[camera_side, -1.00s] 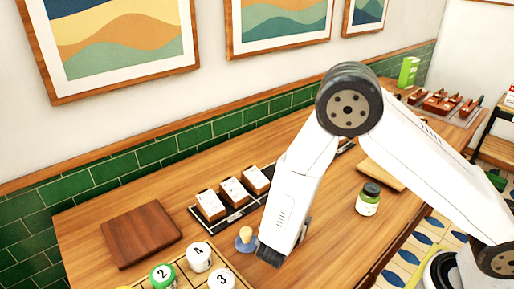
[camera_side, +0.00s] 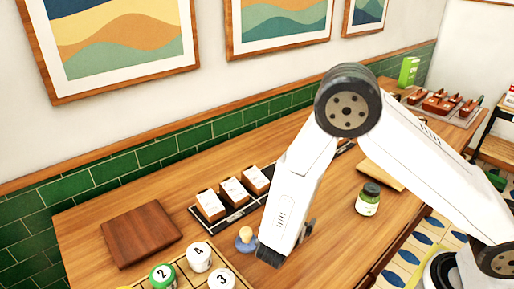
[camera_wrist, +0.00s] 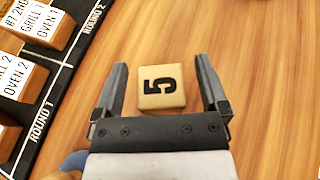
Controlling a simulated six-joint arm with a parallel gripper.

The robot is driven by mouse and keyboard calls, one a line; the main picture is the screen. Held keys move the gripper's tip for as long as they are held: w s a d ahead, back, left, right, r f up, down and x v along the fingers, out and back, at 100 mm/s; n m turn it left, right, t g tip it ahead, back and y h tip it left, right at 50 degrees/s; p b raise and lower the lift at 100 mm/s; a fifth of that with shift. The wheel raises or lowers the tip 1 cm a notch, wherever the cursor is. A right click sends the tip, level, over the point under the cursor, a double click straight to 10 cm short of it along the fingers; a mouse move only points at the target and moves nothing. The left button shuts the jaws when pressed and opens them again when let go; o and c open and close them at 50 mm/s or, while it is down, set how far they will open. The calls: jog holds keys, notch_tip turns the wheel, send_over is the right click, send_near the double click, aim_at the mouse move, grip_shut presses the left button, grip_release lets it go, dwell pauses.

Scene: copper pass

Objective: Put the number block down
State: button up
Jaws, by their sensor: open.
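The number block (camera_wrist: 161,87) is a small light wooden block with a black 5 on its top face. In the wrist view it lies on the wooden table between my gripper's two fingers, with a gap on each side. My gripper (camera_wrist: 162,66) is open and points down at the table. In the side view my gripper (camera_side: 289,247) is low over the table's front part, and the block is hidden there.
A black board (camera_wrist: 62,75) with labelled wooden blocks lies left of my gripper. A blue-based wooden knob (camera_side: 245,240) stands close by. A numbered-piece tray (camera_side: 190,268) is at front left. A green jar (camera_side: 368,199) stands to the right, with bare table between.

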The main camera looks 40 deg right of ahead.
jog(key=v, duration=1.2)
dwell(0.5)
jog(key=s+d+r+m+g+y, duration=0.1)
jog(key=s+d+r+m+y, duration=0.1)
jog(key=d+m+y, duration=0.4)
jog(key=s+d+r+m+g+y, duration=0.1)
jog(key=d+r+m+y, duration=0.2)
jog(key=m, duration=1.3)
jog(key=d+y, duration=0.3)
jog(key=d, duration=0.1)
jog(key=shift+s+m+g, duration=0.3)
jog(key=shift+s, duration=0.05)
